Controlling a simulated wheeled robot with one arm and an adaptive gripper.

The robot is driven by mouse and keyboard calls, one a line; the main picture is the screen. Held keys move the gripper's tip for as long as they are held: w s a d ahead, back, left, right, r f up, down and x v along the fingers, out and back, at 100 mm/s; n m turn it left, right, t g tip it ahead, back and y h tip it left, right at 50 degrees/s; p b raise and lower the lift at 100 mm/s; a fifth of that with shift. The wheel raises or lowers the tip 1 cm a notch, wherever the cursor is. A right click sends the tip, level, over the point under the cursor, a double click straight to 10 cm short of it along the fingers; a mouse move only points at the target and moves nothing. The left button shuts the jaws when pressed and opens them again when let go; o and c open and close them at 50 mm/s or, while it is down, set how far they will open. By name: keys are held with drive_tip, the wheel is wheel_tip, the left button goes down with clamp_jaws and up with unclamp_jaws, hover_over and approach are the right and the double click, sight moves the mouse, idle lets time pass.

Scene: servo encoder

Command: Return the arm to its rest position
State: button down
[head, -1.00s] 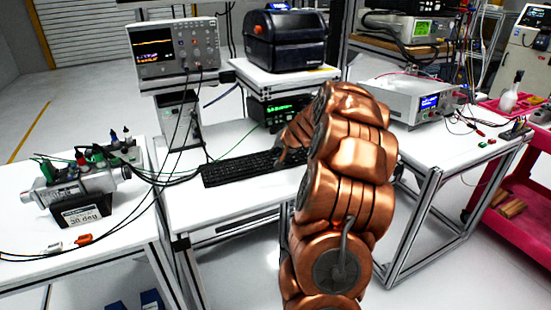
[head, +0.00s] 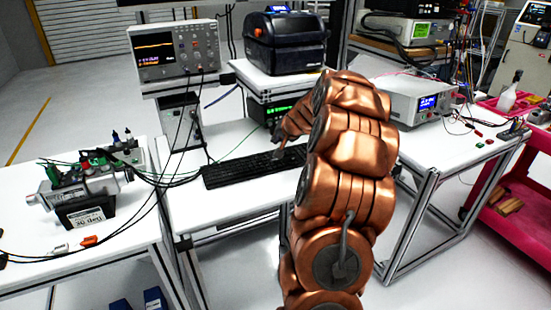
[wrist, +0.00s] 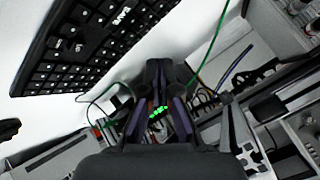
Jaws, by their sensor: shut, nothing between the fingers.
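My copper-coloured arm rises through the middle of the head view and bends over the white centre table (head: 225,210). My gripper (head: 279,152) is small and partly hidden behind the arm in the head view, over the right end of the black keyboard (head: 245,168). In the wrist view my gripper (wrist: 158,66) points away from the camera with its dark fingers together and nothing between them. The keyboard (wrist: 85,40) fills the upper left there, apart from the fingers. Green lit digits of a black instrument show beyond the fingers.
An oscilloscope (head: 174,50) and a black printer (head: 285,40) stand behind the keyboard. A servo rig (head: 88,185) with loose cables sits on the left table. A bench instrument (head: 417,98) stands on the right table, with a pink cart (head: 515,205) beyond.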

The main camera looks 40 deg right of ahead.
idle(0.8)
drive_tip(key=a+r+n+g+y, duration=0.1)
drive_tip(key=a+r+n+y, duration=0.2)
drive_tip(key=a, duration=1.4)
drive_tip(key=s+a+n+g+y, duration=0.1)
drive_tip(key=s+a, duration=0.2)
drive_tip(key=a, duration=0.3)
drive_tip(key=s+a+n+g+p, duration=0.1)
drive_tip(key=s+a+n, duration=0.1)
drive_tip(key=a, duration=0.3)
drive_tip(key=s+a+n+g+y, duration=0.1)
drive_tip(key=s+a, duration=0.2)
drive_tip(key=a, duration=0.3)
drive_tip(key=s+a+n+g+p, duration=0.1)
drive_tip(key=s+a+n+g, duration=0.2)
drive_tip(key=s+a, duration=0.75)
drive_tip(key=s+n+g+h, duration=0.1)
drive_tip(key=s+g+h, duration=0.1)
drive_tip(key=s, duration=1.7)
drive_tip(key=shift+s+d+f+n+g+h+p, duration=0.3)
drive_tip(key=shift+s+n+g+h+p, duration=0.1)
drive_tip(key=shift+g, duration=0.5)
drive_tip(key=shift+d, duration=0.1)
